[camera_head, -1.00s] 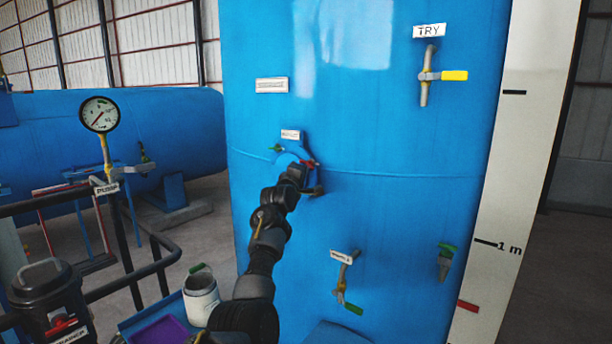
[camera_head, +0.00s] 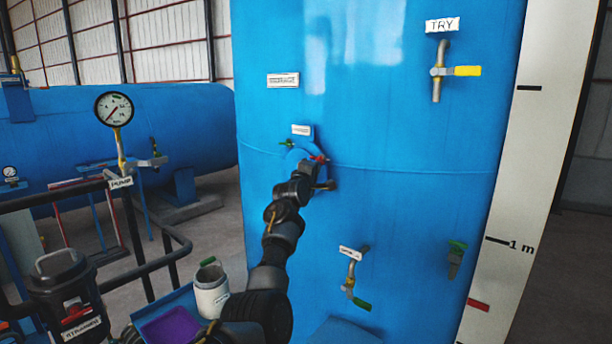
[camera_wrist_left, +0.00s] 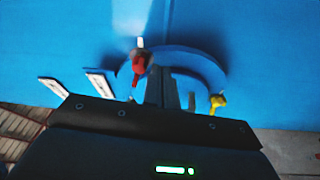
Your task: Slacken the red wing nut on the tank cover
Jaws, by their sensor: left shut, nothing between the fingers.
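The tank cover is a round blue disc (camera_wrist_left: 205,68) on the side of the tall blue tank. The red wing nut (camera_wrist_left: 139,62) sits on its rim, and in the head view it shows as a small red spot (camera_head: 319,158). A yellow wing nut (camera_wrist_left: 217,101) and a green one (camera_head: 287,143) are also at the rim. My left gripper (camera_wrist_left: 166,88) is shut and empty, its fingers just right of the red nut in the wrist view. I cannot tell whether they touch it. In the head view my left arm hides part of the cover. My right gripper is not in view.
A TRY valve (camera_head: 438,71) and two lower valves (camera_head: 352,276) (camera_head: 456,258) stick out of the tank. A pump gauge (camera_head: 114,109), black railing (camera_head: 150,267), strainer (camera_head: 66,290), white can (camera_head: 211,290) and blue tray (camera_head: 143,313) stand at the left.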

